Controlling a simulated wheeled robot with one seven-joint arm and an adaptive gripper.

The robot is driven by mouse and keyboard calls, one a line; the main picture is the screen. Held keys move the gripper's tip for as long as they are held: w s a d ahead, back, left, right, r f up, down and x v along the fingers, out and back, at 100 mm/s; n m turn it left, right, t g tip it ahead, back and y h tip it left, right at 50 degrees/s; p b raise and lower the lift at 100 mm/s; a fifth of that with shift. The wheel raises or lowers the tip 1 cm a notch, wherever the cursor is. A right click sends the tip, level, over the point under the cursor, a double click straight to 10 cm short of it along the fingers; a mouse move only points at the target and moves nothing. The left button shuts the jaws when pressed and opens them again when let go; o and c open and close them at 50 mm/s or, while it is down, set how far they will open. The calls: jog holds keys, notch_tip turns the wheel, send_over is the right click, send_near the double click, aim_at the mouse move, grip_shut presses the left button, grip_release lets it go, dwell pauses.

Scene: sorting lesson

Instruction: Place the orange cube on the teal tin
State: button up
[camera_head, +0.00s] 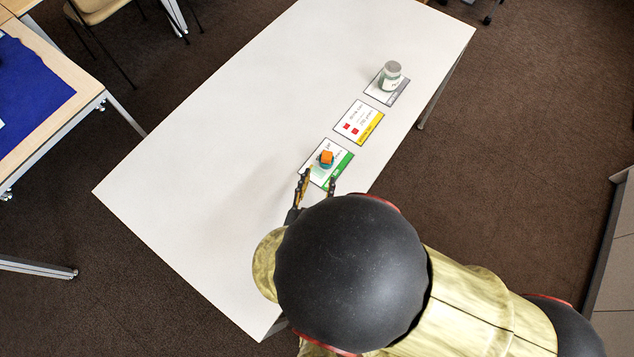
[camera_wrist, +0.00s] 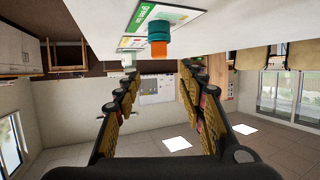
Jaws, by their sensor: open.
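The orange cube (camera_head: 327,156) rests on top of the teal tin (camera_head: 324,164), which stands on the green-edged card (camera_head: 342,174). In the wrist view, which is upside down, the cube (camera_wrist: 159,52) shows against the tin's top, and the tin (camera_wrist: 158,31) stands on the table. My gripper (camera_head: 320,177) is open and empty, just on the near side of the tin. In the wrist view its fingers (camera_wrist: 160,73) are spread wide, with the cube beyond the tips and clear of both. My arm covers the near end of the table in the head view.
A yellow-edged card (camera_head: 359,122) with small red squares lies past the tin. Beyond it a pale jar with a grey lid (camera_head: 391,76) stands on a grey card (camera_head: 386,98). The left part of the white table (camera_head: 220,140) is clear.

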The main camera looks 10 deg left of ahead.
jog(key=shift+s+r, duration=0.2)
jog(key=shift+s, duration=0.35)
jog(key=w+a+r+m+g+y, duration=0.1)
jog(key=w+a+r+g+y, duration=0.3)
jog(key=w+a+r, duration=0.25)
jog(key=w+d+r+n+g+y, duration=0.1)
jog(key=w+d+r, duration=0.15)
jog(key=r, duration=0.35)
jog(key=w+d+r+g+y, duration=0.1)
jog(key=w+d+r, duration=0.15)
jog(key=r, duration=0.35)
jog(key=s+d+r+h, duration=0.2)
jog(key=s+d+r, duration=0.1)
jog(key=d, duration=0.6)
jog(key=s+d+r+g+h, duration=0.1)
jog(key=s+d, duration=0.4)
jog(key=d, duration=0.5)
jog(key=s+d+r+g+h, duration=0.1)
jog(key=s+d+r+h, duration=0.2)
jog(key=d, duration=0.6)
jog(key=shift+s+d+r, duration=0.3)
jog(key=shift+s+r, duration=0.5)
jog(key=shift+s, duration=0.3)
